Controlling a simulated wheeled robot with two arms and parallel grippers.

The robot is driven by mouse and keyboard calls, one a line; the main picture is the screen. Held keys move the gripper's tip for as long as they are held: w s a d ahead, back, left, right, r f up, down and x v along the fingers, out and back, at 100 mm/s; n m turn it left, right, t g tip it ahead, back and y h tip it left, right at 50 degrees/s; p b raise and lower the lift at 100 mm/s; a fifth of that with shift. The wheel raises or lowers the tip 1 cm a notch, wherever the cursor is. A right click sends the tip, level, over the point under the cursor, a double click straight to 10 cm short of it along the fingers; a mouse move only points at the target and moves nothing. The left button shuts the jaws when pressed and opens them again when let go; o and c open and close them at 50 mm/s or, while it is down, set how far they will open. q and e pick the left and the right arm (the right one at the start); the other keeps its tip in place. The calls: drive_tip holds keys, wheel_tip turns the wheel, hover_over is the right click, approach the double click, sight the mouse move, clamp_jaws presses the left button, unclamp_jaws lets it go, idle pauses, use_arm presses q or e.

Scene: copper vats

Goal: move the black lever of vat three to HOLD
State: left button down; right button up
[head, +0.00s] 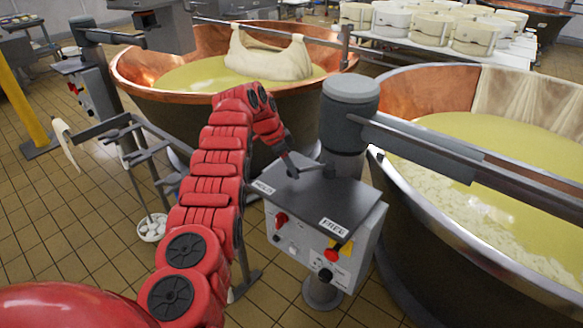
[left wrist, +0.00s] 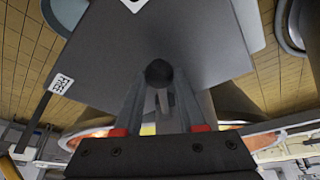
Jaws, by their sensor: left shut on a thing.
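The black lever (left wrist: 159,73) shows as a round dark knob end-on in the left wrist view, with its shaft below. My left gripper (left wrist: 158,90) is shut on it, one finger on each side. In the head view the left gripper (head: 294,165) reaches the dark sloping top of the control box (head: 343,202), where the lever is mostly hidden by the fingers. A white tag (head: 263,187) at the plate's left corner seems to read HOLD. Another tag (head: 333,226) at its front edge seems to read FREE. The right gripper is out of view.
The box stands by a grey post (head: 350,120) beside a copper vat (head: 430,90) of yellow liquid. Red knobs (head: 331,254) are on its front. Another vat (head: 140,65) with a hanging cloth stands behind my arm.

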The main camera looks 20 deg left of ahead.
use_arm(q)
drive_tip(key=c, duration=0.5)
unclamp_jaws()
drive_tip(key=shift+w, duration=0.1)
drive_tip(key=shift+a, duration=0.1)
drive_tip(key=p+v, duration=0.5)
drive_tip(key=v, duration=1.2)
drive_tip(key=shift+r, duration=0.1)
